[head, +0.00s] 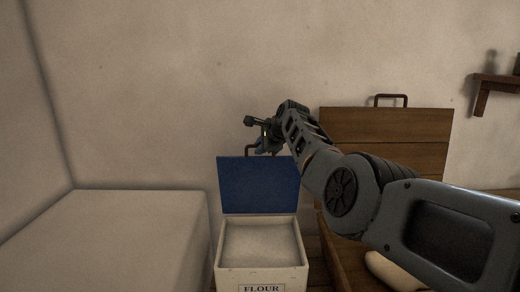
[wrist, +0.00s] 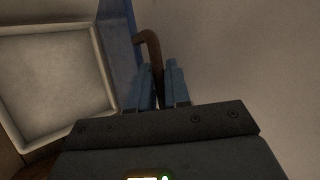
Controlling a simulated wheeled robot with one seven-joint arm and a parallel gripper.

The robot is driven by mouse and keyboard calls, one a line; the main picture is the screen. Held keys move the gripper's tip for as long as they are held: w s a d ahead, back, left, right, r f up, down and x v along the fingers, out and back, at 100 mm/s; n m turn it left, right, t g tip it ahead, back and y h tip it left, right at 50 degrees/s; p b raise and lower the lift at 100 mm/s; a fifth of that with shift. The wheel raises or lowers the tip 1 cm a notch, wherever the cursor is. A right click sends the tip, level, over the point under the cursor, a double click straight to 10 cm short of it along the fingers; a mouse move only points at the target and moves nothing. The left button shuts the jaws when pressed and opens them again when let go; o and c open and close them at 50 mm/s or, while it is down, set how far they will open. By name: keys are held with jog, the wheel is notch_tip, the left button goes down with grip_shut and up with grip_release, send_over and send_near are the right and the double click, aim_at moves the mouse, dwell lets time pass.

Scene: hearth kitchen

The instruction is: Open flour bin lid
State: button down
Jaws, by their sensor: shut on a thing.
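The flour bin (head: 230,274) is a cream box with a FLOUR label, and white flour shows inside it. Its blue lid (head: 258,186) stands up at the back edge of the bin, raised well clear of the opening. My gripper (head: 262,146) is at the top edge of the lid, shut on the dark lid handle (head: 250,149). In the wrist view the brown handle (wrist: 151,45) curves down between the fingers of my gripper (wrist: 160,85). The blue lid (wrist: 118,35) shows there edge-on, beside the open bin (wrist: 102,70). The fingertips are small in the head view.
A wooden chest (head: 385,128) with its lid raised and its own handle (head: 391,97) stands to the right, partly behind my arm. A pale block or counter (head: 110,235) is close on the left. A wall (head: 190,70) is behind. A shelf (head: 495,80) is at the upper right.

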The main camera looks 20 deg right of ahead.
jog(key=shift+w+d+r, duration=0.1)
jog(key=shift+w+d, duration=0.05)
jog(key=shift+w, duration=0.2)
jog(key=c, duration=1.2)
grip_release()
jog(key=shift+o, duration=0.2)
jog(key=shift+s, duration=0.15)
jog(key=v, duration=0.7)
jog(key=shift+s+r, duration=0.15)
jog(key=shift+r, duration=0.15)
